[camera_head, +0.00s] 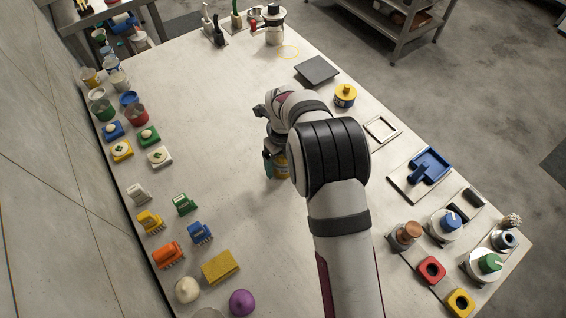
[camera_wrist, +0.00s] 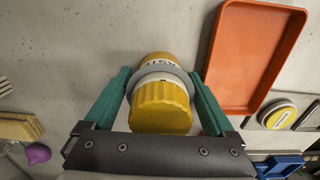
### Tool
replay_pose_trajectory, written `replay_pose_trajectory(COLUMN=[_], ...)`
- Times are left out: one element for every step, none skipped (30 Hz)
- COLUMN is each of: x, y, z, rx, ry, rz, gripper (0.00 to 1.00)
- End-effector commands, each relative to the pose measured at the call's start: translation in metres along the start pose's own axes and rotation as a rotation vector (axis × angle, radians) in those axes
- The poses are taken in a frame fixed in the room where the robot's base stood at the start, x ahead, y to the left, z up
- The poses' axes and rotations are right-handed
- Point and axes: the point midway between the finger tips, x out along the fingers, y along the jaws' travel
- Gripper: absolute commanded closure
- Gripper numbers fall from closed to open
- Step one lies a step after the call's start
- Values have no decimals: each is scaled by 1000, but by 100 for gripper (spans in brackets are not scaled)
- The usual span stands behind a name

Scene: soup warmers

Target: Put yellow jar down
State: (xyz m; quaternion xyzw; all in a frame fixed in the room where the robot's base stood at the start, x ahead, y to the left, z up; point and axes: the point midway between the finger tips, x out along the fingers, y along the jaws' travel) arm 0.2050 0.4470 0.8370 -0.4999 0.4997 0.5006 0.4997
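The yellow jar (camera_wrist: 160,105) has a ribbed yellow lid and a pale label band with dark letters. In the wrist view it sits between the two green fingers of my gripper (camera_wrist: 163,78), which press against its sides.
An orange tray (camera_wrist: 255,55) lies right of the jar in the wrist view. A yellow-topped container (camera_head: 345,95) and a dark plate (camera_head: 316,70) stand to the right in the head view. Toy-like blocks (camera_head: 168,253) line the left edge. The table's upper middle is clear.

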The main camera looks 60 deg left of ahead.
Motion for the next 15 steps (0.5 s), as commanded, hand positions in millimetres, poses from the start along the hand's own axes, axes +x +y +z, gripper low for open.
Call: replay_pose_trajectory(x=[0, 0, 0, 0, 0, 0, 0, 0, 0, 0, 0, 0, 0, -1, -1], y=[0, 0, 0, 0, 0, 0, 0, 0, 0, 0, 0, 0, 0, 0, 0], z=[0, 0, 0, 0, 0, 0, 0, 0, 0, 0, 0, 0, 0, 0, 0], rx=[0, 0, 0, 0, 0, 0, 0, 0, 0, 0, 0, 0, 0, 0, 0], ry=[0, 0, 0, 0, 0, 0, 0, 0, 0, 0, 0, 0, 0, -1, -1], rz=[0, 0, 0, 0, 0, 0, 0, 0, 0, 0, 0, 0, 0, 0, 0], gripper=[22, 27, 34, 40, 45, 52, 58, 63, 70, 76, 81, 88, 94, 96, 100])
